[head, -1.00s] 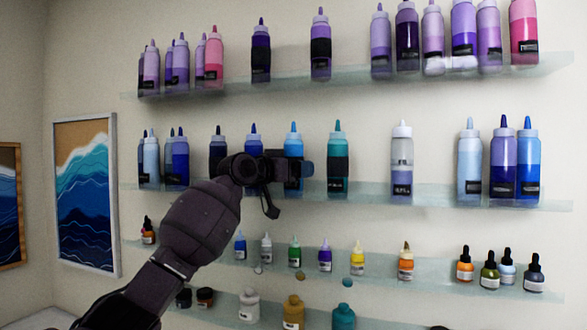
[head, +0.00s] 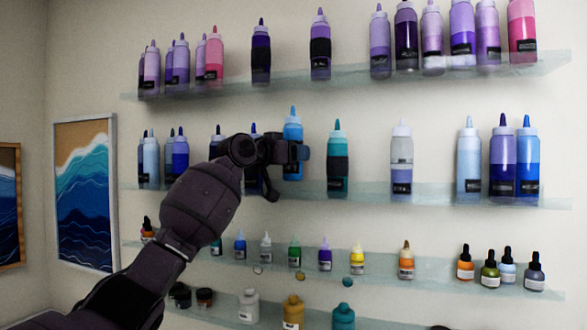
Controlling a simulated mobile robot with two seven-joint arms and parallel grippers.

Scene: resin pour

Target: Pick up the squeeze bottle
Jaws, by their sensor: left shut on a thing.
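A bright blue squeeze bottle (head: 292,131) with a blue pointed tip is at the middle glass shelf in the head view. My left gripper (head: 296,152) is shut around its body, coming from the left. The bottle is upright and its base shows a little above the shelf. The gripper hides part of its middle. My right gripper is not in view.
A teal bottle (head: 337,158) stands just right of the held bottle. Dark blue bottles (head: 217,139) stand to the left, partly behind my arm. The upper shelf (head: 345,76) with more bottles is above. Small paint bottles (head: 325,258) stand on the shelf below.

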